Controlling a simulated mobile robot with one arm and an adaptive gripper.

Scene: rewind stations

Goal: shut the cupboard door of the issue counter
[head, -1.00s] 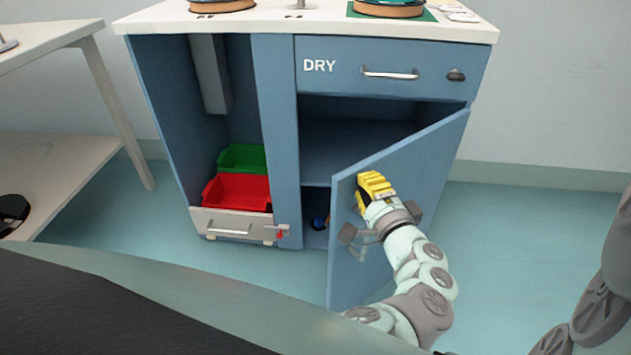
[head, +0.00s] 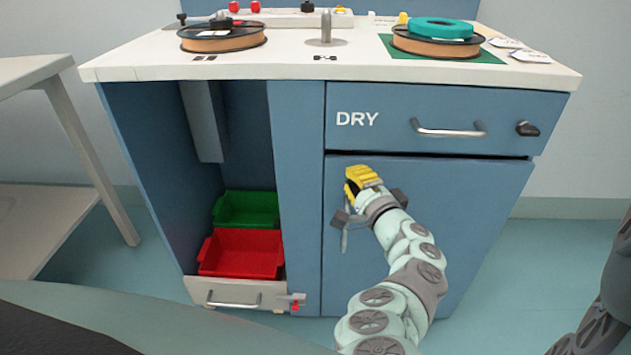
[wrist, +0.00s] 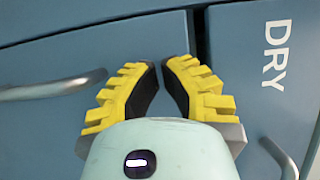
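The issue counter (head: 300,200) is blue with a white top. Its cupboard door (head: 475,220) sits below the DRY drawer and lies flush or nearly flush with the front. A dark seam runs along its top edge; I cannot tell whether it is fully closed. My gripper (head: 358,180) is in front of the door's upper left part. In the wrist view its yellow fingers (wrist: 161,68) have a narrow gap at the tips with nothing between them. The door handle (wrist: 52,88) is beside the fingers, outside them. My arm hides the door's lower middle.
The drawer (head: 385,118) above is shut, with a bar handle (head: 450,132) and a dark latch (head: 528,129). The open bay at left holds a green bin (head: 245,207) and a red bin (head: 240,253). Spools stand on the top. A white table (head: 40,75) is at left.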

